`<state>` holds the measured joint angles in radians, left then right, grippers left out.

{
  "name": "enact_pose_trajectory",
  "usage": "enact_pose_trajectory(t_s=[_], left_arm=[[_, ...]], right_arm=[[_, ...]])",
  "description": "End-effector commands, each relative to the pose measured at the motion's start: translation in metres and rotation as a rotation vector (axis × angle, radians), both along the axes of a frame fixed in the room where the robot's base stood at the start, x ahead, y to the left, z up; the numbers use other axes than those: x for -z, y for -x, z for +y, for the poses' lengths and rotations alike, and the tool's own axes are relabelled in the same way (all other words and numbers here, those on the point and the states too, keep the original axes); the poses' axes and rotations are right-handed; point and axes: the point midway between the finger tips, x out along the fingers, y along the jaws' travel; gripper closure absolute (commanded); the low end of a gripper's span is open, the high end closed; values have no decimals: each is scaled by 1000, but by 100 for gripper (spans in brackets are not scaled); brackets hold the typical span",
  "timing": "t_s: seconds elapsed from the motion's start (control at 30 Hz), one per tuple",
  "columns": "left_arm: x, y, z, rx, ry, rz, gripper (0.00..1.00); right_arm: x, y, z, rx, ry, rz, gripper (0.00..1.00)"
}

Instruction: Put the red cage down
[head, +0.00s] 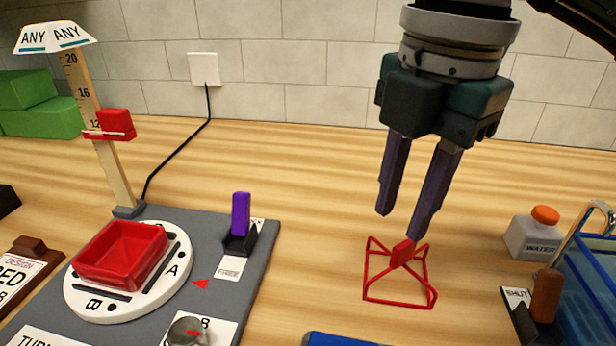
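The red cage (371,285) is a small wire frame with a solid red grip block (403,253) on top. It appears to stand upright on the wooden counter, right of the grey turntable station. My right gripper (402,225) points down from above. Its two purple fingers are apart with a clear gap between them. The fingertips are just above or beside the red grip block; I cannot tell whether one touches it. My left gripper is not in view.
The turntable (78,303) holds a red square tray (120,254), beside a purple lever (240,214). A blue bin (595,290), a lever (546,295) and a water bottle (530,238) stand at right. The counter behind the cage is clear.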

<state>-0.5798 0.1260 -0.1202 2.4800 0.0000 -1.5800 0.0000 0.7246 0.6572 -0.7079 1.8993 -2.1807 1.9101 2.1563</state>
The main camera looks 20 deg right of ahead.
Motion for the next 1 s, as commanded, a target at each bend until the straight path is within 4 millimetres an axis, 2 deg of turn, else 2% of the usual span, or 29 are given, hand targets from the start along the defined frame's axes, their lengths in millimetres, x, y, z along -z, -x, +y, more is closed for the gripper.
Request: enact_pose_trajectory(t_s=[0.03,0.1,0.2,0.3,0.87,0.93,1.0], left_arm=[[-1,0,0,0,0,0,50],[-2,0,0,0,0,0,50],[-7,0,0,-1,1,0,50],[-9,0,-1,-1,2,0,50],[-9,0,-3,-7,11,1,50],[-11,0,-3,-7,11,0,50],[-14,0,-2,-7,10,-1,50]], right_arm=[[-13,0,0,-1,0,-7,65],[-27,1,0,-1,0,-6,65],[-45,2,-1,0,1,-4,65],[-53,3,-1,0,1,-2,65],[-56,4,0,-3,-5,0,65],[-55,6,9,-34,-41,1,65],[-54,9,32,-110,-134,-1,65]])
